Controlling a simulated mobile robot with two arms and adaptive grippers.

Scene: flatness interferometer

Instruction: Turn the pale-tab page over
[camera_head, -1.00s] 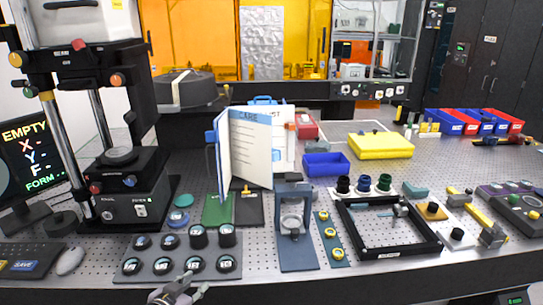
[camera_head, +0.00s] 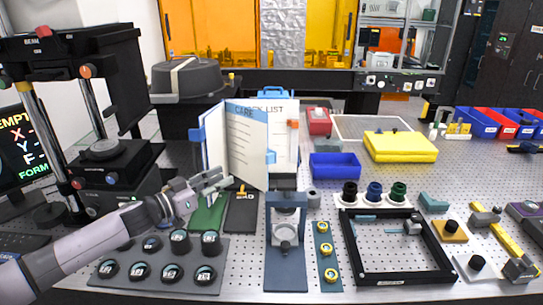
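A checklist book (camera_head: 283,130) stands upright and open behind the bench's front row, with white pages. One page (camera_head: 246,150) stands out toward me at an angle, partly covering the checklist page. A pale blue tab (camera_head: 271,157) sits on this page's right edge. An orange tab (camera_head: 293,124) is on the right edge behind it, and a blue tab (camera_head: 197,135) is at the left edge. My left gripper (camera_head: 224,180) is in front of the book's lower left, fingers apart and empty, pointing right. It appears clear of the pages. My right gripper is out of view.
A grey stand (camera_head: 285,262) is in front of the book, below the pale tab. A tray of round black parts (camera_head: 165,262) lies under my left arm. A blue bin (camera_head: 335,165) and a black frame (camera_head: 395,281) are to the right.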

